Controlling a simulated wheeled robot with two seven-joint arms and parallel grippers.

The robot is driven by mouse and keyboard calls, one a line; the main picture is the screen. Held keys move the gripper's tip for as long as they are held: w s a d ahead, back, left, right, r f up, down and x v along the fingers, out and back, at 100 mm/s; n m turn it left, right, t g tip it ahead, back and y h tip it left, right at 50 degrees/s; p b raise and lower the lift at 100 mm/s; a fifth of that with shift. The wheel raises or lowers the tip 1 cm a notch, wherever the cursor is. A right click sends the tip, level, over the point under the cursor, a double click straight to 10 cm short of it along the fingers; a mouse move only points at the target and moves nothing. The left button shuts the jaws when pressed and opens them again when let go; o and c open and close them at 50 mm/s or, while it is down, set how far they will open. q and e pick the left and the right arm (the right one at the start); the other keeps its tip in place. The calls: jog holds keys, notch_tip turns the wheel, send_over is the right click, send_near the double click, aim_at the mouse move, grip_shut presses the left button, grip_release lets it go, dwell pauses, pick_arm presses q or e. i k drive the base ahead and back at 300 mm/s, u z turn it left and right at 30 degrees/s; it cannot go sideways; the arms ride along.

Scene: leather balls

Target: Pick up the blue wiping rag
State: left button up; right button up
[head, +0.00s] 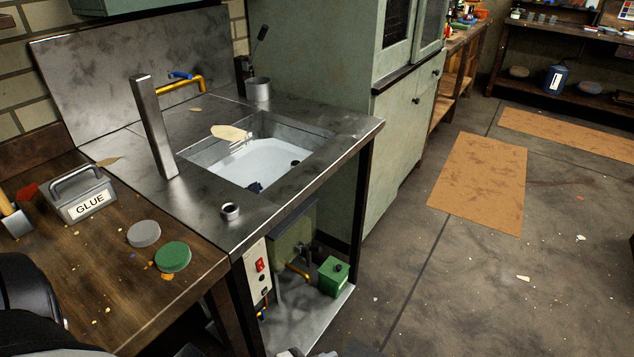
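A small dark blue piece of cloth (255,187), which looks like the blue wiping rag, lies in the sink basin (262,160) at its near edge. Only a small part shows; the near rim of the sink hides the rest. Neither gripper's fingers can be seen. A black, rounded part of my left arm shows at the lower left, beside the wooden bench. A small grey part at the bottom edge is too cropped to identify.
A glue box (82,196), a grey lid (144,234) and a green lid (173,257) sit on the wooden bench. Floor at right is mostly open.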

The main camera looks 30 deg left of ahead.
aim_at(256, 188)
jog(key=z, duration=0.05)
jog(key=i, duration=2.9)
jog(key=u, duration=3)
